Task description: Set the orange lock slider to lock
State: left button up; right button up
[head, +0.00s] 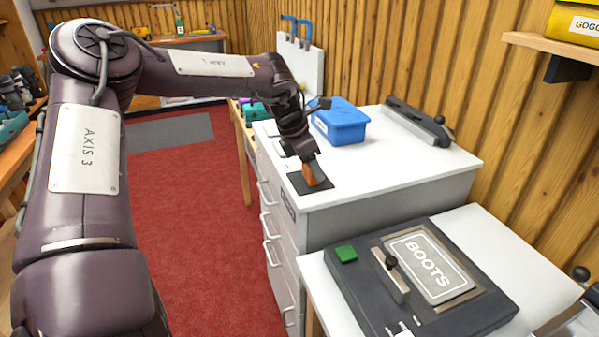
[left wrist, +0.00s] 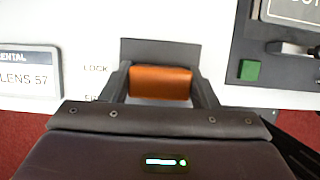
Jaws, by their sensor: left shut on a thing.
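The orange lock slider (head: 313,174) stands on a dark plate (head: 325,187) at the near left corner of the white cabinet top. In the left wrist view the slider (left wrist: 160,82) lies between my two fingers, with bare dark plate (left wrist: 160,50) above it. My left gripper (head: 312,164) reaches down over the plate and is shut on the slider; its fingers also show in the left wrist view (left wrist: 160,88). A printed LOCK label (left wrist: 95,69) is left of the plate, with a partly hidden label below it. The slider is roughly between the label heights. My right gripper is out of view.
A blue bin (head: 340,122) stands behind the gripper on the cabinet top, and a long dark tool (head: 417,122) lies farther back. A lower bench at front right carries a dark machine with a BOOTS plate (head: 433,264) and green button (head: 346,254).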

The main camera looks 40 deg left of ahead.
pick_arm(q)
jog(key=shift+w+d, duration=0.15)
jog(key=shift+w, duration=0.25)
jog(key=shift+r, duration=0.15)
jog(key=o, duration=1.1)
jog(key=shift+c, duration=0.2)
jog(key=o, duration=0.3)
jog(key=shift+d, duration=0.1)
jog(key=v, duration=0.7)
jog(key=shift+s+r, duration=0.15)
jog(key=shift+r, duration=0.1)
